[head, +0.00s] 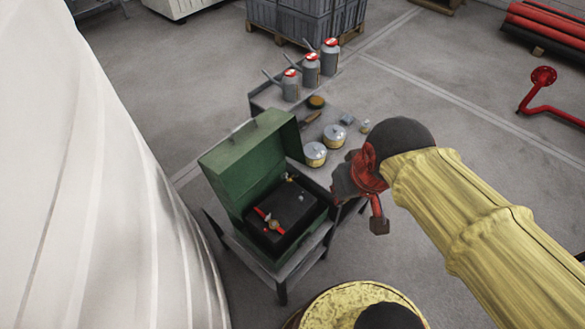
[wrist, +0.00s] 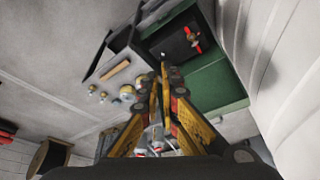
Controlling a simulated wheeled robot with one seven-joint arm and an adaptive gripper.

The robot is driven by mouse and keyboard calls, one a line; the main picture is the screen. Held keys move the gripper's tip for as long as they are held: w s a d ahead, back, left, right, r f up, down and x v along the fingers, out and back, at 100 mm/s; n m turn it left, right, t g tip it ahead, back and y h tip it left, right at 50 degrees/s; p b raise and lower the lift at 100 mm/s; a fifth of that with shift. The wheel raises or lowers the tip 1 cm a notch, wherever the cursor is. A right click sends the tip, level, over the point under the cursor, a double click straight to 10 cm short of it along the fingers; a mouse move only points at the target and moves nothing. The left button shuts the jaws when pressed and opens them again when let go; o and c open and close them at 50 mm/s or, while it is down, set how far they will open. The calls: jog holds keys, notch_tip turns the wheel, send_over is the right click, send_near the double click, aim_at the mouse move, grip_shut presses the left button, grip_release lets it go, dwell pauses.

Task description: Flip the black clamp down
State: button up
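An open green case (head: 238,165) stands on a small grey table, its lid raised at the back left. Inside is a black panel (head: 295,205) with a red handle (head: 268,220) that has a brass-coloured middle. The wrist view also shows the green case (wrist: 215,82), the black panel (wrist: 172,45) and the red handle (wrist: 193,40). I cannot make out a black clamp clearly against the dark panel. My gripper (head: 345,182) is to the right of the case and apart from the panel in the head view. In the wrist view its fingers (wrist: 161,78) meet, shut and empty.
A grey bench (head: 265,97) behind the case holds several grey cans (head: 311,70) with red tops and two round tins (head: 334,136). A large white surface (head: 100,190) fills the left. Red pipes (head: 548,28) lie at the far right.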

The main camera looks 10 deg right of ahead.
jog(key=w+f+g, duration=0.1)
jog(key=w+f, duration=0.1)
jog(key=w, duration=0.1)
jog(key=w+a+f+g, duration=0.1)
jog(key=w+f, duration=0.5)
jog(key=w, duration=0.1)
jog(key=shift+a+g+y+p, duration=0.2)
jog(key=shift+g+y+p, duration=0.15)
jog(key=shift+g+y, duration=0.05)
grip_shut()
jog(key=w+a+f+n+t, duration=0.1)
jog(key=w+f+n, duration=0.2)
jog(key=w, duration=0.7)
jog(key=w+a+f+n+y, duration=0.1)
jog(key=w+f+n, duration=0.2)
jog(key=w, duration=0.7)
notch_tip(320, 180, down, 2)
jog(key=shift+f+n+t, duration=0.2)
jog(key=shift+n+t, duration=0.2)
jog(key=shift+w+f, duration=0.1)
jog(key=b+x, duration=0.1)
jog(key=x, duration=0.8)
jog(key=shift+a+f, duration=0.1)
jog(key=shift+f, duration=0.25)
jog(key=shift+s+d+f+b, duration=0.55)
jog(key=shift+s+d+f, duration=0.25)
jog(key=shift+s, duration=0.2)
jog(key=shift+s+d+f, duration=0.15)
jog(key=shift+s+f, duration=0.1)
jog(key=shift+s, duration=0.05)
